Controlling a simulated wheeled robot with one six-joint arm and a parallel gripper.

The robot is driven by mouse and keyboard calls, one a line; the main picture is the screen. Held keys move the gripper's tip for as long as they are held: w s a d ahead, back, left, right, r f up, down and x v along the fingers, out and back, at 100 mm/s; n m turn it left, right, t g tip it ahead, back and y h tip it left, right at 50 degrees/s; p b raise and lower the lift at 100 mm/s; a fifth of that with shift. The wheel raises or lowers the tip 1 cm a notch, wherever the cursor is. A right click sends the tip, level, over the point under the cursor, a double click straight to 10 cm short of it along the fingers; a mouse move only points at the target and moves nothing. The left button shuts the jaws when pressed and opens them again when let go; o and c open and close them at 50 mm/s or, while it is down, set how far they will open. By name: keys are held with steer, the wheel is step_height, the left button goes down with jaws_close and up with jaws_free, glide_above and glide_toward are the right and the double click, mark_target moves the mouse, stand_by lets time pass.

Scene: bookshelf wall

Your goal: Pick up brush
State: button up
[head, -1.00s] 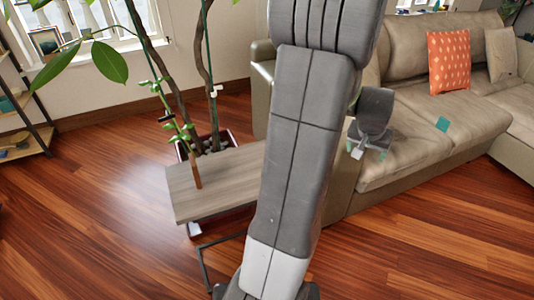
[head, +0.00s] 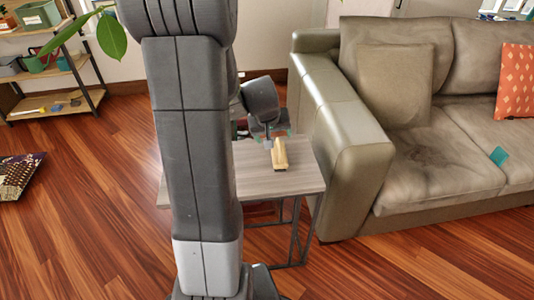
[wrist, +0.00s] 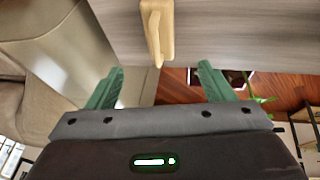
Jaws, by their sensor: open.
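The brush (head: 280,156), a pale yellow wooden piece, lies on the grey wood-topped side table (head: 295,181). In the wrist view the brush (wrist: 157,28) lies at the top centre, its narrow end pointing down toward the gap between my fingers. My gripper (head: 270,139) is over the table, close to the brush, in the head view. In the wrist view my gripper (wrist: 161,67) shows two green fingers spread wide, with nothing between them. The brush is a little beyond the fingertips. My arm hides the left part of the table in the head view.
A beige sofa (head: 345,150) stands right beside the table, its arm close to the table's edge. A shelf (head: 50,92) with bins stands at the back left. A dark patterned item (head: 18,174) lies at the far left. The floor in front is clear.

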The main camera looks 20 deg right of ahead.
steer(key=b, duration=0.2)
glide_above(276, 158)
step_height(276, 158, down, 7)
steer(key=shift+w+f, duration=0.1)
steer(key=shift+f, duration=0.05)
steer(key=shift+w+x, duration=0.15)
steer(key=shift+x, duration=1.2)
steer(key=shift+w+x, duration=0.15)
steer(key=shift+x, duration=1.2)
steer(key=shift+c, duration=0.4)
steer(key=c, duration=1.1)
